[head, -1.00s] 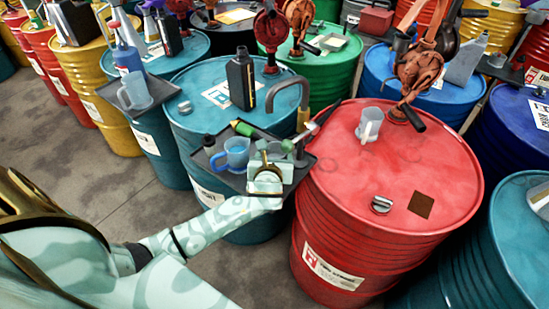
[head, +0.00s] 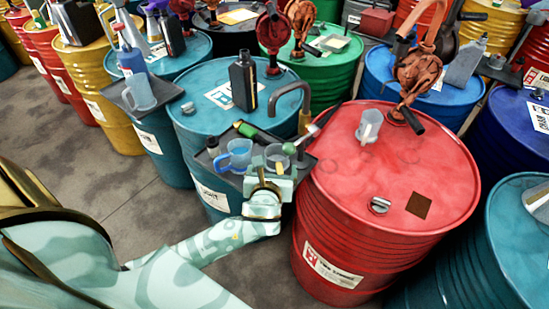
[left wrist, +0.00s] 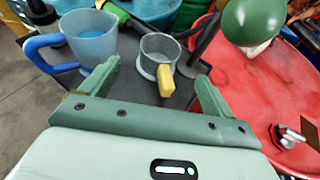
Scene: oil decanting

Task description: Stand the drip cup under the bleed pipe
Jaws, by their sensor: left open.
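A small grey cup with a yellow handle, which I take as the drip cup (left wrist: 158,46), stands upright on a dark tray (left wrist: 185,92); it also shows in the head view (head: 279,153). My left gripper (left wrist: 160,84) is open and empty, its fingers on either side of the yellow handle's line, just short of the cup. In the head view the gripper (head: 270,170) is at the tray's near edge. A curved grey pipe (head: 291,88), likely the bleed pipe, rises behind the tray and bends over. My right gripper is not in view.
A blue-handled measuring jug (left wrist: 92,38) stands left of the cup. A green round knob (left wrist: 252,20) hangs close at the right. A black bottle (head: 243,82) stands on the teal drum behind. A red drum (head: 400,190) with a clear jug (head: 368,124) stands right.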

